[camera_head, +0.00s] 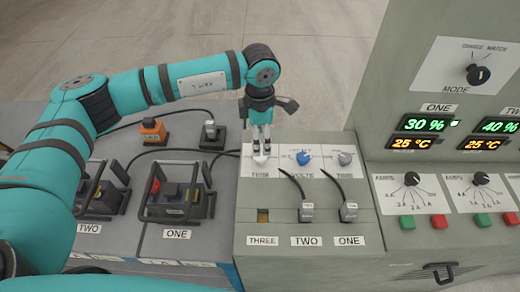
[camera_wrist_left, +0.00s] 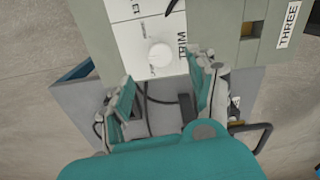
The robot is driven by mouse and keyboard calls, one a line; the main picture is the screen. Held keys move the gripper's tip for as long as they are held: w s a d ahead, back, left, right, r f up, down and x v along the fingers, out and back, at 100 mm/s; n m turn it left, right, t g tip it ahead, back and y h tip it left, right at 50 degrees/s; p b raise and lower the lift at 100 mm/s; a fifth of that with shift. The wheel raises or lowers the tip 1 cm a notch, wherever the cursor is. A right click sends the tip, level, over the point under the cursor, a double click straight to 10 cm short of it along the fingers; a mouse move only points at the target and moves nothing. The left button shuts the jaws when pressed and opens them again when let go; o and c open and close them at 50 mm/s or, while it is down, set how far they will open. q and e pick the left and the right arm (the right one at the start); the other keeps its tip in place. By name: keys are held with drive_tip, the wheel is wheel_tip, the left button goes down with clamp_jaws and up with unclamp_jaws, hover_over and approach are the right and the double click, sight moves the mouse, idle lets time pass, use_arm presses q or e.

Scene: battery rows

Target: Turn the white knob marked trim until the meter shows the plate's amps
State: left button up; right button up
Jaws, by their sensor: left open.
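The white trim knob (camera_head: 261,158) stands on a white panel (camera_head: 246,168) marked TRIM on top of the grey cabinet. My left gripper (camera_head: 261,150) is above the knob, pointing down, and its tips hide part of it. In the left wrist view the knob (camera_wrist_left: 159,56) lies just beyond the open fingertips (camera_wrist_left: 163,82), with nothing between the fingers. I cannot tell whether a finger touches the knob. No amps reading is legible; a dark mark beside small print shows at that view's top edge. My right gripper is not in view.
Black cables run to plugs TWO (camera_head: 306,212) and ONE (camera_head: 349,211). Caged batteries (camera_head: 176,199) stand left. A console (camera_head: 440,84) with green and orange displays rises at right.

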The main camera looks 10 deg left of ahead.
sight(260, 160)
use_arm(q)
wheel_tip(260, 160, down, 7)
drive_tip(key=shift+f+p, duration=0.1)
drive_tip(key=shift+p, duration=0.55)
drive_tip(key=c, duration=1.2)
drive_tip(key=shift+o, duration=0.2)
drive_tip(key=n+b, duration=0.2)
drive_tip(key=shift+f+b, duration=0.3)
drive_tip(key=shift+r+n+b, duration=0.1)
drive_tip(key=shift+n+b, duration=0.2)
drive_tip(key=shift+n, duration=0.3)
drive_tip(key=shift+r, duration=0.1)
drive_tip(key=shift+r+n, duration=0.15)
drive_tip(key=shift+n, duration=0.25)
drive_tip(key=o, duration=1.2)
drive_tip(key=shift+c, duration=0.2)
